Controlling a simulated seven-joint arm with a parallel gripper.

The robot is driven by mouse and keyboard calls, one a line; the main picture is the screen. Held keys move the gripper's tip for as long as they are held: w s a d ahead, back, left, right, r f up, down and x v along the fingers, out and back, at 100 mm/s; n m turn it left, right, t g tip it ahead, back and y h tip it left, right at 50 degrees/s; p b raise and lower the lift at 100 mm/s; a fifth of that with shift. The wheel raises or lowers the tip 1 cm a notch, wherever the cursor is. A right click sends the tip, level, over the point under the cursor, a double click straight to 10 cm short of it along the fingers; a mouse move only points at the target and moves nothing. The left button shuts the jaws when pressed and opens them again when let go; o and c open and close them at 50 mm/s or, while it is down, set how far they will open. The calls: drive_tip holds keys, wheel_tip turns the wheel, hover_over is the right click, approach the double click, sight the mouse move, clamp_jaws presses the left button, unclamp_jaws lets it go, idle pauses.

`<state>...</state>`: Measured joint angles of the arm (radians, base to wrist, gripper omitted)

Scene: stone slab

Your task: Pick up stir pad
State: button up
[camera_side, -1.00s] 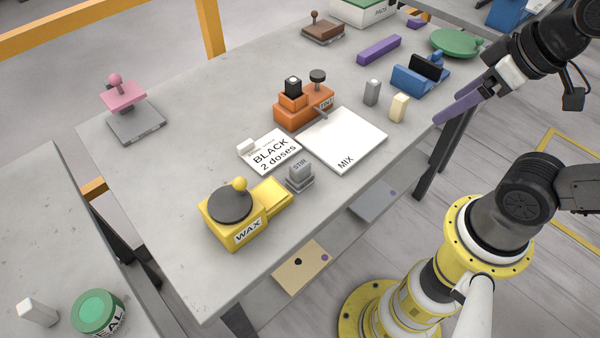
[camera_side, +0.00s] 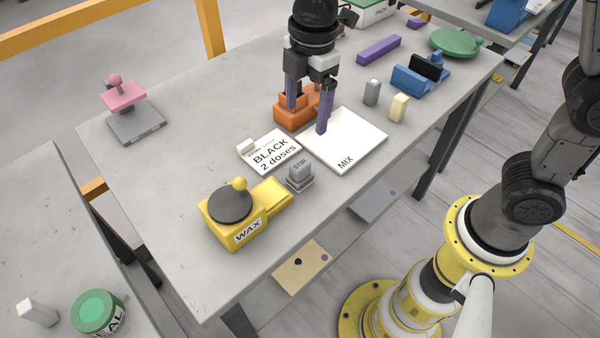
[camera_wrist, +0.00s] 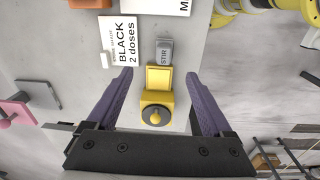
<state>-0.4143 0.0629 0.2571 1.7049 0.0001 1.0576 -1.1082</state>
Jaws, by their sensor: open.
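The stir pad (camera_side: 300,173) is a small grey block with a label reading STIR. It stands on the stone slab between the yellow WAX box and the white MIX board, and it also shows in the wrist view (camera_wrist: 164,52), ahead of the fingers and between their lines. My gripper (camera_side: 308,118) has purple fingers, is open and empty, and hangs in front of the orange block at the back edge of the MIX board. In the wrist view my gripper (camera_wrist: 162,78) has its fingers wide apart. The stir pad is apart from the fingers.
The yellow WAX box (camera_side: 235,222) stands close left of the stir pad. The BLACK 2 doses card (camera_side: 262,160) lies behind it, and the MIX board (camera_side: 362,142) lies to its right. The orange block (camera_side: 284,118) is partly hidden by my gripper. The slab's left middle is clear.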

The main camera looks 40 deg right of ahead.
sight(300, 164)
drive_tip(key=shift+n+g, duration=0.3)
drive_tip(key=f, duration=0.3)
drive_tip(key=a+f, duration=0.1)
drive_tip(key=f, duration=0.3)
drive_tip(key=a+f, duration=0.1)
drive_tip(key=f, duration=0.2)
drive_tip(key=shift+s+f, duration=0.35)
drive_tip(key=shift+f, duration=0.05)
drive_tip(key=shift+w+d+f, duration=0.1)
drive_tip(key=shift+w+f, duration=0.05)
drive_tip(key=shift+f, duration=1.25)
drive_tip(key=shift+w+d+f, duration=0.1)
drive_tip(key=shift+w+f, duration=0.05)
drive_tip(key=shift+f, duration=1.2)
drive_tip(key=shift+r, duration=0.1)
clamp_jaws()
